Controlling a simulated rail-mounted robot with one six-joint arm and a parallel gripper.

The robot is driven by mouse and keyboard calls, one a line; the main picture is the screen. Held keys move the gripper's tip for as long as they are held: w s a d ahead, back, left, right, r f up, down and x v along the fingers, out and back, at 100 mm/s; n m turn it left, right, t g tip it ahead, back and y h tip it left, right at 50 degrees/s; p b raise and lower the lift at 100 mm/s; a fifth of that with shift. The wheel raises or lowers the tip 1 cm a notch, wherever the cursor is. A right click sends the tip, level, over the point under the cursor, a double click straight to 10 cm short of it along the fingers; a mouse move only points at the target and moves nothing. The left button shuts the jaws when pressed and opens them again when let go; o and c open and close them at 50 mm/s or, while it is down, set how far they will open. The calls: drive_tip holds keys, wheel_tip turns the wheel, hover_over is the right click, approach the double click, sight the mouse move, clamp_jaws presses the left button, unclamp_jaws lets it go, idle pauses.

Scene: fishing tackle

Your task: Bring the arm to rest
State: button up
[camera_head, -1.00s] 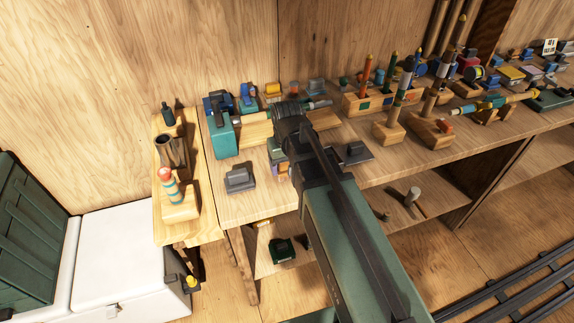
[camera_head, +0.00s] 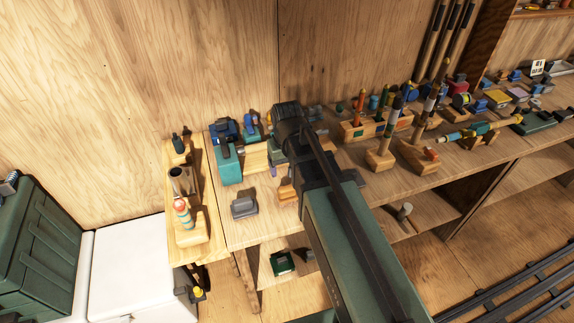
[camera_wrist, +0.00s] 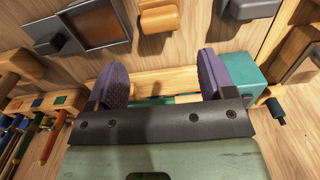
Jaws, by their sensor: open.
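My arm reaches over the workbench (camera_head: 235,232) in the head view, and its dark wrist covers part of the bench top. In the wrist view my gripper (camera_wrist: 163,78) shows two purple pads spread wide apart, with nothing held between them. A light wooden bar (camera_wrist: 160,83) lies beyond the pads, and a teal box (camera_wrist: 243,70) is behind and beside the right pad. The teal box also shows left of my wrist in the head view (camera_head: 230,167). I cannot tell whether a pad touches anything.
An orange block (camera_wrist: 158,16) and a dark plate (camera_wrist: 103,22) lie near the gripper. A grey block (camera_head: 244,206) sits near the bench's front edge. Wooden stands (camera_head: 418,156) with upright rods are right of the arm. A side shelf (camera_head: 192,255) holds a bobber and a cup.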

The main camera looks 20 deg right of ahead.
drive_tip(key=s, duration=0.9)
drive_tip(key=shift+m, duration=0.3)
drive_tip(key=shift+s, duration=0.1)
idle(0.4)
drive_tip(key=o, duration=0.4)
